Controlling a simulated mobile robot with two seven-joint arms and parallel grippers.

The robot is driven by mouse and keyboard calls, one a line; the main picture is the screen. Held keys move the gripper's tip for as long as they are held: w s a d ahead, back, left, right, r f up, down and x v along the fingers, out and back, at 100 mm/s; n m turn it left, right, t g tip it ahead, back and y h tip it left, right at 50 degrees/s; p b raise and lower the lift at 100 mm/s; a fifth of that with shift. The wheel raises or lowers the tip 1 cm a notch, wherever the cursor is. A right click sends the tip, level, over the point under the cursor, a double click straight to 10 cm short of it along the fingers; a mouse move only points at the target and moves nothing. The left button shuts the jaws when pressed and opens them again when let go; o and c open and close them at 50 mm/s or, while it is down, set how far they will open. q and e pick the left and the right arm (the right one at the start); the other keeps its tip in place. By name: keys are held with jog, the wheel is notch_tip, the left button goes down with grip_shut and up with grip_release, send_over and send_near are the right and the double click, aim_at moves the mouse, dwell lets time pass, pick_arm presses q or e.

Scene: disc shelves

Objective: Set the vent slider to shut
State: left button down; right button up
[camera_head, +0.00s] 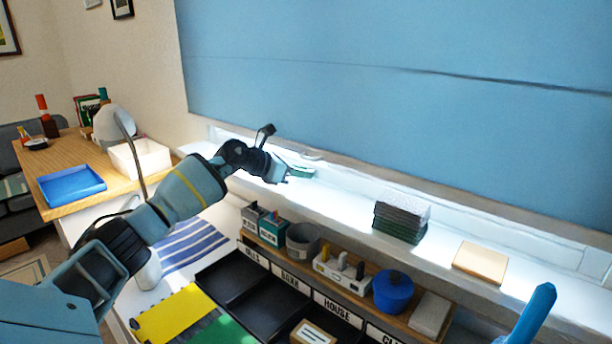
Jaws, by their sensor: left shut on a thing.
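My left gripper (279,173) reaches over the bright window sill, close to the foot of the window. It is shut on a small part at its tips, which I take to be the vent slider. The gripper hides most of that part, so I cannot tell its setting. A flat greenish thing (302,172) lies on the sill just right of the fingertips. A pale handle-like piece (313,155) shows on the window frame behind.
A blue blind (400,60) covers the window above. A dark grey stack (400,222) and a tan block (480,262) stand on the sill to the right. Below are a low shelf with a blue pot (393,291) and labelled black trays (275,318). The sill between gripper and stack is clear.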

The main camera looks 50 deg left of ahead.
pick_arm(q)
jog(key=a, duration=0.2)
jog(key=a+b, duration=0.1)
jog(key=a, duration=0.3)
jog(key=shift+s+f, duration=0.15)
jog(key=shift+s, duration=0.15)
jog(key=shift+a+b, duration=0.3)
jog(key=shift+b, duration=0.05)
jog(key=shift+s+a+b, duration=0.2)
jog(key=shift+a+b, duration=0.15)
jog(key=shift+a, duration=1.1)
jog(key=shift+a+r, duration=0.1)
jog(key=shift+r, duration=0.1)
pick_arm(e)
jog(key=shift+w+a+f, duration=0.1)
jog(key=shift+a+f, duration=0.05)
jog(key=shift+f, duration=0.4)
jog(key=shift+w+a+f, duration=0.1)
jog(key=shift+a+f, duration=0.05)
jog(key=shift+f, duration=0.35)
pick_arm(q)
jog(key=c, duration=1.7)
grip_release()
jog(key=shift+a, duration=0.1)
jog(key=shift+c, duration=0.2)
jog(key=shift+o, duration=0.8)
jog(key=shift+f, duration=0.1)
